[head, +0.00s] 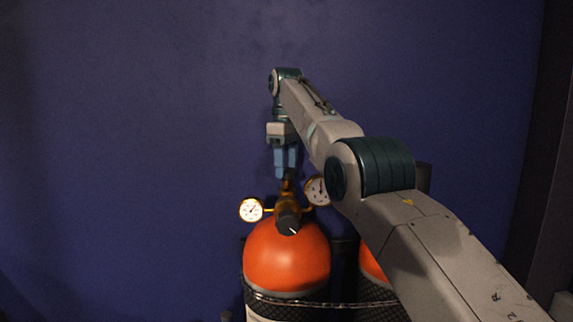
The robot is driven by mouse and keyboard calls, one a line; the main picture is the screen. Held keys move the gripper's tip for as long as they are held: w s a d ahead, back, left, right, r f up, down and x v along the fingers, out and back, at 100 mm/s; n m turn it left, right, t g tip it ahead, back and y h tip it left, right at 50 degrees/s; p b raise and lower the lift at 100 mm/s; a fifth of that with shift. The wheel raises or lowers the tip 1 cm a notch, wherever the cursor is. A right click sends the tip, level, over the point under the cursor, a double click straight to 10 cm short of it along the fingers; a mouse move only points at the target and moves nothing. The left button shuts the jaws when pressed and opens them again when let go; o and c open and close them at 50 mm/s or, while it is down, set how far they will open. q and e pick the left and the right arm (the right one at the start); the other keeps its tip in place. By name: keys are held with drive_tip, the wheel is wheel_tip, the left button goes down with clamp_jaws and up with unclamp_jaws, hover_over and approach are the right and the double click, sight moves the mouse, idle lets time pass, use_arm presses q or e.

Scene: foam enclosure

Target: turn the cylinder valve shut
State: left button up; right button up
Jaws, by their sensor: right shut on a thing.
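An orange gas cylinder (286,258) stands upright against the blue wall. Its brass valve (287,205) is on top, with a dark outlet cap facing me and a dark handwheel (289,174) at the top. A round gauge (251,209) is on the left of the valve, and a second gauge (317,190) is on the right, partly behind my arm. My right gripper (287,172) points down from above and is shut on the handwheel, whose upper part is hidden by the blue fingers. My left gripper is not in view.
A second orange cylinder (371,265) stands to the right, mostly hidden behind my right arm. A strap or chain (300,301) runs across both cylinders. The blue wall (130,130) is close behind. The space to the left is clear.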

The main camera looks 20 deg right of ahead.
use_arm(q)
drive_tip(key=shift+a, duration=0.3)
use_arm(e)
drive_tip(key=shift+m, duration=0.3)
drive_tip(key=m, duration=0.2)
drive_tip(key=shift+m, duration=0.4)
drive_tip(key=m, duration=0.3)
drive_tip(key=shift+d+m, duration=0.1)
drive_tip(key=shift+m, duration=1.8)
drive_tip(key=o, duration=1)
drive_tip(key=shift+c, duration=0.2)
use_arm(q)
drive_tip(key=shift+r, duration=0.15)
use_arm(e)
drive_tip(key=shift+r, duration=0.1)
